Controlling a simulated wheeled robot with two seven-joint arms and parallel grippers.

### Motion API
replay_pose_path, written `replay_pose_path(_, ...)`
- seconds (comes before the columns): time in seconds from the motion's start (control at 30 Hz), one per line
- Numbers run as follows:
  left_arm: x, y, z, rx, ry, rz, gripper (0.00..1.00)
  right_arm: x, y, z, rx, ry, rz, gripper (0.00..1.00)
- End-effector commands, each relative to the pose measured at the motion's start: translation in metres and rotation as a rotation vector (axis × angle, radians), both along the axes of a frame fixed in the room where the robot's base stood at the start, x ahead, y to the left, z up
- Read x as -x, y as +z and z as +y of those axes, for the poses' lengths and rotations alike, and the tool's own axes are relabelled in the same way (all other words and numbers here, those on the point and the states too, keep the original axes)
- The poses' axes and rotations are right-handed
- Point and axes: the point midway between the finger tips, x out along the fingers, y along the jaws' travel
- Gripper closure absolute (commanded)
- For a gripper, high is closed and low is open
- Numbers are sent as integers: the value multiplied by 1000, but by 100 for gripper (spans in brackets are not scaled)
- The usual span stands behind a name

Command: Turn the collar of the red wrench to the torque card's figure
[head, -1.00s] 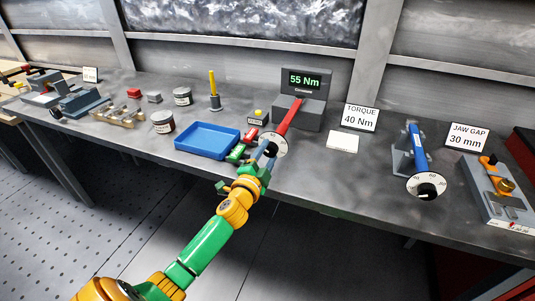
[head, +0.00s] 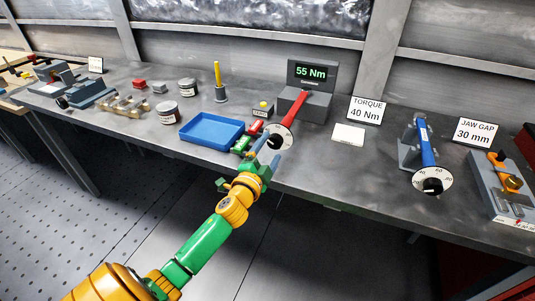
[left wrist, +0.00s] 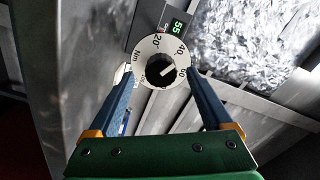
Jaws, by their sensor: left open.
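The red wrench (head: 295,117) lies in its grey stand with a display (head: 310,73) reading 55 Nm. Its white dial and dark collar (head: 277,141) face me at the near end. In the left wrist view the collar (left wrist: 160,69) sits between the spread fingers, ahead of them, with 20, 40 and Nm marks on the dial. The torque card (head: 364,110) reads 40 Nm. My left gripper (head: 264,158) is open just in front of the collar, apparently not touching it. My right gripper is not in view.
A blue wrench (head: 424,146) with a similar dial stands to the right, near the jaw gap card (head: 474,131) reading 30 mm. A blue tray (head: 212,132) and green and red pieces lie left of my gripper. A white pad (head: 348,134) lies right of the red wrench.

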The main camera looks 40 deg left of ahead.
Motion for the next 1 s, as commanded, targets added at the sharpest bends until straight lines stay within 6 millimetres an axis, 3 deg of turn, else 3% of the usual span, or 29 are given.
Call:
replay_pose_path(0.13,29,-2,-7,0,-2,2,16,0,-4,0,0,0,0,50)
replay_pose_path(0.3,48,-1,-11,-1,0,2,16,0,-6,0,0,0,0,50)
replay_pose_path(1.0,48,0,-12,-1,0,1,16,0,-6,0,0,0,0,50)
